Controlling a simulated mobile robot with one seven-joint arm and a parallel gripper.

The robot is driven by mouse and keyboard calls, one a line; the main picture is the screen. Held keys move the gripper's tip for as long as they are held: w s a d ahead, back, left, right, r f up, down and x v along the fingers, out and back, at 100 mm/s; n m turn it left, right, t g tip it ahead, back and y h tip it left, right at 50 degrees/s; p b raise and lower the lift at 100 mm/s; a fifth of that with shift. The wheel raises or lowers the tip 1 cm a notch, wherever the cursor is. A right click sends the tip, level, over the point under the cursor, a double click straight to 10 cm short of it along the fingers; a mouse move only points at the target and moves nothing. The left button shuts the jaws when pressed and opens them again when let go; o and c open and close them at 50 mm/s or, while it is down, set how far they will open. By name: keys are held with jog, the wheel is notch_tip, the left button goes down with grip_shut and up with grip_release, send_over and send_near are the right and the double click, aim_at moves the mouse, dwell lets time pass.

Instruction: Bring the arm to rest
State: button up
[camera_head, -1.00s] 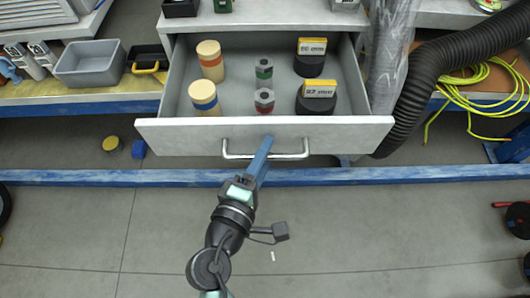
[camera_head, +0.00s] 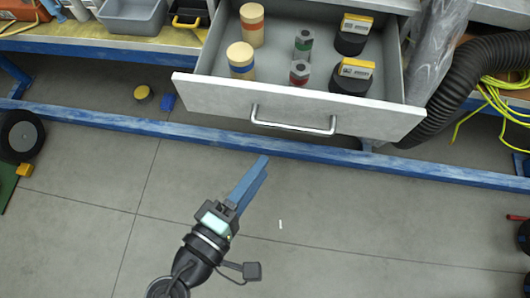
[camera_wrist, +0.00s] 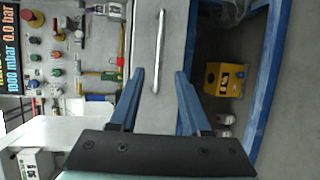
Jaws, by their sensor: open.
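My gripper (camera_head: 262,166) is in the lower middle of the head view, below the open drawer (camera_head: 300,105) and apart from its handle (camera_head: 292,123). In the wrist view my gripper (camera_wrist: 158,75) shows two blue fingers spread apart with nothing between them. The drawer handle (camera_wrist: 159,50) stands ahead, beyond the fingertips. The drawer is pulled out and holds wooden cylinders with red and blue bands, small grey parts with green and red bands, and black round pieces with yellow labels.
A blue beam (camera_head: 130,122) runs along the bench foot. A black ribbed hose (camera_head: 470,85) and yellow cable (camera_head: 495,105) are at the right. A grey bin (camera_head: 133,15) stands on the shelf at upper left. The floor around my arm is mostly clear.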

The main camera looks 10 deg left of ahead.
dwell(0.6)
jog(key=w+r+m+t, duration=0.2)
jog(key=w+r+m, duration=0.5)
jog(key=w+r, duration=0.55)
jog(key=w+d+r+m+t+y, duration=0.1)
jog(key=w+r+m+t, duration=0.1)
jog(key=r, duration=0.6)
jog(key=w+d+r+m+t+y, duration=0.1)
jog(key=w+r+m+y, duration=0.15)
jog(key=r, duration=0.65)
jog(key=s+d+r+m+t+y, duration=0.1)
jog(key=s+r+t, duration=0.3)
jog(key=r, duration=0.7)
jog(key=s+d+r+m+t+y, duration=0.1)
jog(key=s+d+r+m+t, duration=0.15)
jog(key=r, duration=0.95)
notch_tip(320, 180, up, 34)
jog(key=s+a+t+p, duration=0.1)
jog(key=p, duration=3.3)
notch_tip(320, 180, down, 70)
jog(key=d+b, duration=0.1)
jog(key=b, duration=6.9)
jog(key=shift+w+n+y, duration=0.35)
jog(key=shift+n, duration=0.05)
